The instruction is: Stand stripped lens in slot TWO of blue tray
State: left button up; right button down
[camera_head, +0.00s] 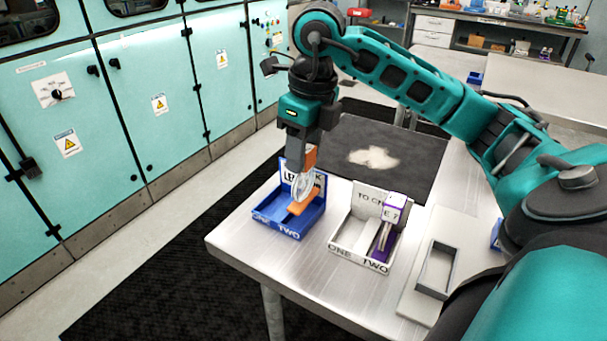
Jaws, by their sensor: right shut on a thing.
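My right gripper (301,165) comes down from above, over the blue tray (276,227) on the metal table. It is shut on the clear round lens (303,188), which hangs roughly upright at the fingers. The tray has slots marked ONE and TWO and an upright back label partly hidden by the gripper. The lens is over the TWO side; I cannot tell whether it touches the tray. An orange piece (304,204) lies in the tray on the TWO side, just below the lens. Another orange patch shows beside the fingers. My left gripper is not in view.
A white tray (345,257), also marked ONE and TWO, stands to the right, with a purple and white module (394,210) in its TWO side. Further right is a grey open frame (436,268) on a pale board. A dark mat (400,145) lies behind. The front left tabletop is clear.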

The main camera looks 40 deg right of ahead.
send_over(304, 198)
jog(key=shift+w+d+f, duration=0.15)
jog(key=shift+w+f, duration=0.05)
jog(key=shift+f, duration=0.9)
jog(key=shift+w+d+f, duration=0.15)
jog(key=shift+f, duration=0.95)
jog(key=shift+f+b, duration=0.15)
jog(key=shift+b, duration=0.2)
jog(key=c, duration=0.6)
grip_release()
jog(key=shift+r, duration=0.45)
jog(key=r, duration=0.3)
jog(key=s+r+p, duration=0.1)
jog(key=r, duration=0.3)
jog(key=r+p, duration=0.1)
jog(key=r, duration=0.3)
jog(key=shift+s+d+r, duration=0.15)
jog(key=shift+s+r, duration=0.05)
